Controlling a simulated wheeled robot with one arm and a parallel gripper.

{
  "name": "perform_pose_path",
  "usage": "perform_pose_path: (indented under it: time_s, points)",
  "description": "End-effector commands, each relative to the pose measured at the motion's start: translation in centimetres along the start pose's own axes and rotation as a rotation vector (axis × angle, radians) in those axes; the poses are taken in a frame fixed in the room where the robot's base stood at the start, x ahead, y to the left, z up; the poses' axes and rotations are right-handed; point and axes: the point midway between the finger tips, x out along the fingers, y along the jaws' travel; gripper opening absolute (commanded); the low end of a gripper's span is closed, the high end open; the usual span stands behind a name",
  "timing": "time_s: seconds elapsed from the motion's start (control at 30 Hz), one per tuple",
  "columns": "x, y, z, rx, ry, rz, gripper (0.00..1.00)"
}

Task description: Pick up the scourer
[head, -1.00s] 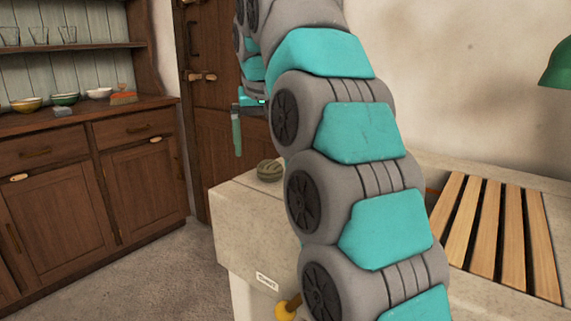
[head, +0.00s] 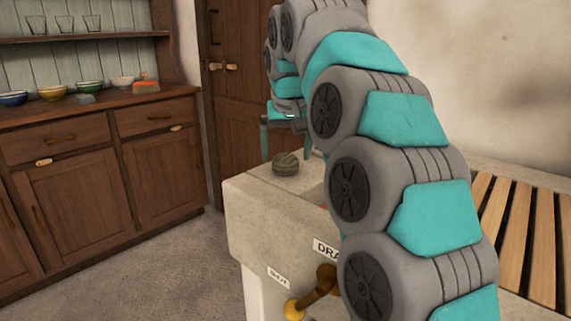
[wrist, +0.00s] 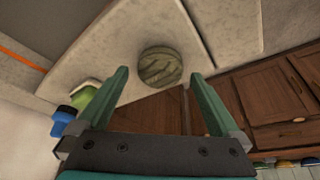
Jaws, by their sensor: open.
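In the wrist view the scourer (wrist: 160,66) lies ahead of and between my fingertips, fully visible. My gripper (head: 286,153) is open and empty, its green fingers pointing down on either side of the scourer in the head view. It also shows in the wrist view (wrist: 160,76). The fingers look apart from the scourer; the exact gap cannot be told. My arm hides much of the sink.
A slatted wooden drainer (head: 520,225) lies to the right. A brass tap-like fitting (head: 312,292) projects at the sink's front. A green item (wrist: 82,98) and a blue one (wrist: 64,120) lie left of my fingers. A dresser (head: 100,150) holds bowls; the floor (head: 185,265) before it is clear.

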Motion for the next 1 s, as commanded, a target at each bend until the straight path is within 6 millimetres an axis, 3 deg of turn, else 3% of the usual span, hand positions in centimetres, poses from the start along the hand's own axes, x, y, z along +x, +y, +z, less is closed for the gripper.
perform_pose_path:
  time_s: [0.13, 0.4, 1.0]
  points:
    - [1.8, -0.1, 0.1, -0.002, -0.005, 0.000, 1.00]
    - [2.1, -0.1, 0.0, -0.001, -0.001, -0.001, 1.00]
    - [2.1, 0.0, 0.1, -0.001, -0.002, 0.000, 0.33]
